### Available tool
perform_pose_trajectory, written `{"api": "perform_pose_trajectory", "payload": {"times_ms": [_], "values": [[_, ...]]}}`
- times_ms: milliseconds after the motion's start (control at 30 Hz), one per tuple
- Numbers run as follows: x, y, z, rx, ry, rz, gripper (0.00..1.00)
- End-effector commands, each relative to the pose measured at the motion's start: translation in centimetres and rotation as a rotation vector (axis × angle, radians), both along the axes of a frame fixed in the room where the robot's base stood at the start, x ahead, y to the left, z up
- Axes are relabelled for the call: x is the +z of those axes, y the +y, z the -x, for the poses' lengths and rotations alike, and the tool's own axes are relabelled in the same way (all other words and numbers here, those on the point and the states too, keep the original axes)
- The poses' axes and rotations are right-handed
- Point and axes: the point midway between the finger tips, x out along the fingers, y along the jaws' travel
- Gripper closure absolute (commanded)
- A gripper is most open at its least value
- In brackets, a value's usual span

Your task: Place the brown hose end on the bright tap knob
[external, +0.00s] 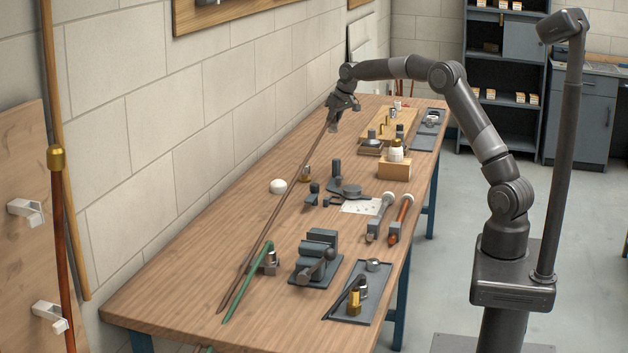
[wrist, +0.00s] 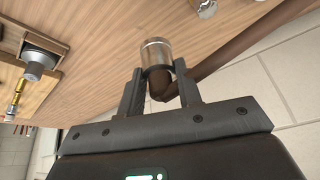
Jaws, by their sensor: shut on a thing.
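The brown hose (external: 275,215) runs from my gripper (external: 338,108) down to the near left part of the bench. Its end carries a silver metal collar (wrist: 157,52). In the wrist view my gripper (wrist: 160,88) is shut on the hose end, with a finger on each side just behind the collar, and the brown hose bends off to the upper right. In the external view the gripper is above the far left part of the bench, near the wall. I cannot tell for sure which fitting is the bright tap knob; a shiny silver piece (wrist: 205,8) shows at the wrist view's top edge.
A wooden block with a white-topped fitting (external: 396,151) stands to the right of the gripper. A wooden board with fittings (external: 405,124) lies behind it. A white ball (external: 278,186), a vise (external: 318,258) and a green hose (external: 247,284) are nearer. The wall borders the bench's left side.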

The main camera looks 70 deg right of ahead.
Motion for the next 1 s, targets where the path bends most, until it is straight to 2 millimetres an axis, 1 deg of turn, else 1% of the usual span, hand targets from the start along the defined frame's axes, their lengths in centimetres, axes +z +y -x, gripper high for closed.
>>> {"api": "perform_pose_trajectory", "payload": {"times_ms": [67, 133, 400, 533, 633, 767, 1000], "values": [[-0.5, 0.4, -0.6, -0.001, 0.000, -0.002, 0.91], [-1.3, 1.2, -1.5, 0.001, 0.002, -0.001, 0.91], [-5.1, 5.0, -6.4, 0.001, 0.002, -0.001, 0.91], [-6.3, 6.3, -8.0, 0.000, 0.001, 0.000, 0.91], [-6.7, 6.8, -8.7, -0.002, 0.000, -0.001, 0.91], [-7.4, 7.0, -8.9, -0.002, 0.001, -0.001, 0.91], [-10.6, 7.0, -8.9, -0.003, 0.000, -0.001, 0.91]]}}
